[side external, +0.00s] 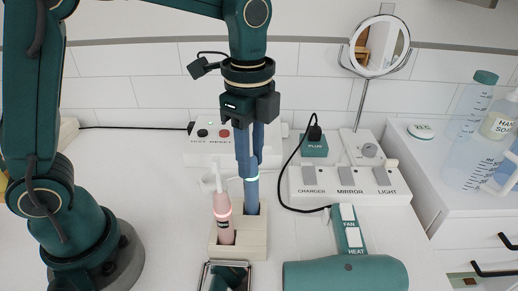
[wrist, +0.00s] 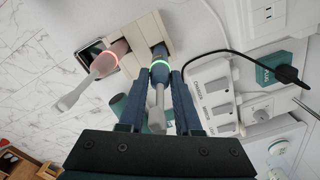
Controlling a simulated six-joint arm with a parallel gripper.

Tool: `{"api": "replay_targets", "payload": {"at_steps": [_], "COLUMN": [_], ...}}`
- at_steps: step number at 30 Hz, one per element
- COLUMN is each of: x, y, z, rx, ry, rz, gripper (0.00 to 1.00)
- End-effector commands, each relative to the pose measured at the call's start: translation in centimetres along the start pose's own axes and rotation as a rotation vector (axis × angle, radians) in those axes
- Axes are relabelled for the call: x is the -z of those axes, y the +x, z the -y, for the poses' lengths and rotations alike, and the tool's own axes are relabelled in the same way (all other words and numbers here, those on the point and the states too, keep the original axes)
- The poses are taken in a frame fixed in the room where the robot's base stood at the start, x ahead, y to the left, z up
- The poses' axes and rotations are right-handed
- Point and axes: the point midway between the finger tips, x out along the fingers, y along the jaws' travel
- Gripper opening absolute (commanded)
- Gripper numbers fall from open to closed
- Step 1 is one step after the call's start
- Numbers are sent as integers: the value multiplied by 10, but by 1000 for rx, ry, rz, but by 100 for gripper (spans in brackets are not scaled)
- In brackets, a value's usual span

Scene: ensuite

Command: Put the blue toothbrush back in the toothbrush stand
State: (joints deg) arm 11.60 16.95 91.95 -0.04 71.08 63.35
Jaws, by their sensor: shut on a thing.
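The blue toothbrush (side external: 251,193) stands upright with its lower end at the right slot of the cream toothbrush stand (side external: 256,243). Its green ring glows. My gripper (side external: 250,172) comes down from above and is shut on the toothbrush near the ring. In the wrist view, the blue toothbrush (wrist: 159,53) sits between the fingertips of my gripper (wrist: 159,75), with its grey neck toward the camera. The stand (wrist: 129,65) shows behind it. How deep the handle sits is hidden. A pink toothbrush (side external: 223,218) with a red ring leans in the left slot.
A white switch panel (side external: 346,184) and a black cable lie to the right. A teal hair dryer (side external: 345,274) lies at the front right. A round mirror (side external: 380,47) and green plug (side external: 314,147) stand behind. Open counter lies left of the stand.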

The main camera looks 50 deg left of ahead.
Motion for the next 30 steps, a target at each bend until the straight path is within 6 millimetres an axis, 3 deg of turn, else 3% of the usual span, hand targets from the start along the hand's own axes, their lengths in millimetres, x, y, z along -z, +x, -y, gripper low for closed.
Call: {"api": "replay_targets", "payload": {"at_steps": [4, 14, 15, 17, 18, 30], "x": [0, 0, 0, 0, 0, 0], "y": [13, 15, 16, 15, 15, 8], "z": [0, 0, 0, 0, 0, 1], "rx": [-1, -1, 0, 0, 0, 4], "ry": [0, 0, 0, 0, 0, 0], "rz": [0, 0, 0, 0, 0, -2], "gripper": [0, 0, 36, 59, 62, 62]}}
